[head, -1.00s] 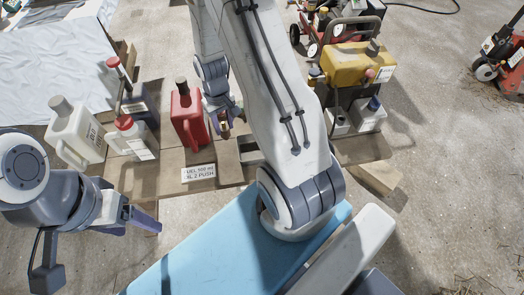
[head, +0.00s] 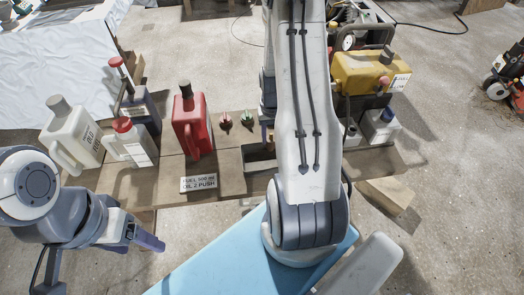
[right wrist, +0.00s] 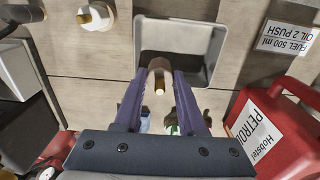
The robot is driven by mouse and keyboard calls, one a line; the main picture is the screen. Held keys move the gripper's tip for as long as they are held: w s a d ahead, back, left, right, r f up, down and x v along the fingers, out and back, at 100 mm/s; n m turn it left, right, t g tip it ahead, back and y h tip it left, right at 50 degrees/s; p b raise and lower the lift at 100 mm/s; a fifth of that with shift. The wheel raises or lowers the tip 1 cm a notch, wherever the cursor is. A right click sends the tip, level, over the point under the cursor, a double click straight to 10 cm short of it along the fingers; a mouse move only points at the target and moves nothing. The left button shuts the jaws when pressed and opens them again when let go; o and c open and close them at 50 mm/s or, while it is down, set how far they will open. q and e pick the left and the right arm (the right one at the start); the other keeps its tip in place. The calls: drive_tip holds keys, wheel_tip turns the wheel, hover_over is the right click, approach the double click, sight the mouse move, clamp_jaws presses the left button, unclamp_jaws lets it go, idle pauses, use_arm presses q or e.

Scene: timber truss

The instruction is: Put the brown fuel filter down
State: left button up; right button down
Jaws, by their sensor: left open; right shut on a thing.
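My right gripper (right wrist: 159,84) is shut on the brown fuel filter (right wrist: 158,65), a small tan-brown cylinder with a pale brassy tip, in the right wrist view. The filter shows at the edge of a grey rectangular tray (right wrist: 208,52); whether it touches the tray I cannot tell. The tray's visible inside looks empty. In the head view the tray (head: 257,169) stands on the board, and my right arm hides most of the gripper and the filter. My left gripper (head: 146,239) is open and empty at the lower left, in front of the board.
A red petrol can (head: 189,122) and a fuel label (head: 198,184) are left of the tray. A blue surface (head: 225,255) is in front.

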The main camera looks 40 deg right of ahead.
drive_tip(key=shift+w+a+f, duration=0.2)
drive_tip(key=shift+a+f, duration=0.25)
drive_tip(key=shift+f, duration=0.5)
drive_tip(key=shift+w+a+f, duration=0.2)
drive_tip(key=shift+a+f, duration=0.25)
drive_tip(key=shift+f, duration=0.5)
drive_tip(key=shift+w+a+f, duration=0.2)
drive_tip(key=shift+a+f, duration=0.25)
drive_tip(key=shift+f, duration=0.5)
drive_tip(key=shift+f+b, duration=0.15)
drive_tip(key=shift+b, duration=0.15)
drive_tip(key=shift+c, duration=2.4)
unclamp_jaws()
